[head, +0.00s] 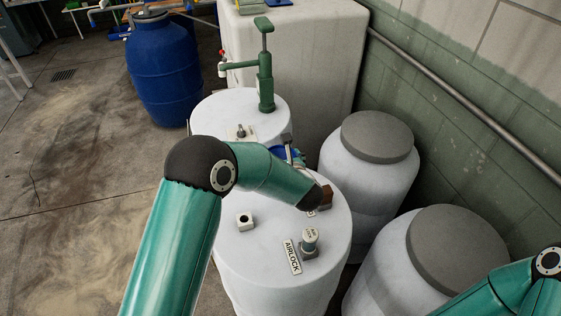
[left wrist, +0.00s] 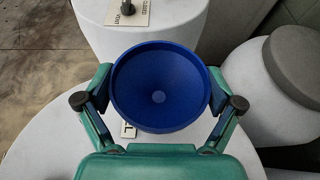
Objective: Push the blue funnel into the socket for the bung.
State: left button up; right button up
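The blue funnel (left wrist: 159,88) fills the middle of the left wrist view with its wide mouth facing the camera. My left gripper (left wrist: 160,100) has a finger on each side of the funnel and is shut on it. In the head view only a bit of the funnel (head: 280,153) shows behind my left wrist, above the far part of the near white drum (head: 240,255). A pale square socket with a dark hole (head: 245,220) sits on this drum's lid. The funnel's lower end is hidden. A label near my wrist is mostly covered, so I cannot tell which socket is the bung's.
An airlock fitting (head: 309,240) stands beside its AIRLOCK label (head: 292,257). Behind is another white drum (head: 215,110) with a green pump (head: 265,75). Grey-lidded drums (head: 375,137) stand at right by the wall.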

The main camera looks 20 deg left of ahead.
pick_arm(q)
jog(key=shift+r, duration=0.1)
jog(key=shift+c, duration=0.2)
jog(key=shift+w+r, duration=0.1)
jog(key=shift+r, duration=0.4)
notch_tip(320, 180, up, 19)
jog(key=b, duration=0.2)
pick_arm(e)
notch_tip(320, 180, down, 2)
jog(key=shift+f, duration=0.15)
pick_arm(q)
jog(key=shift+a+f, duration=0.1)
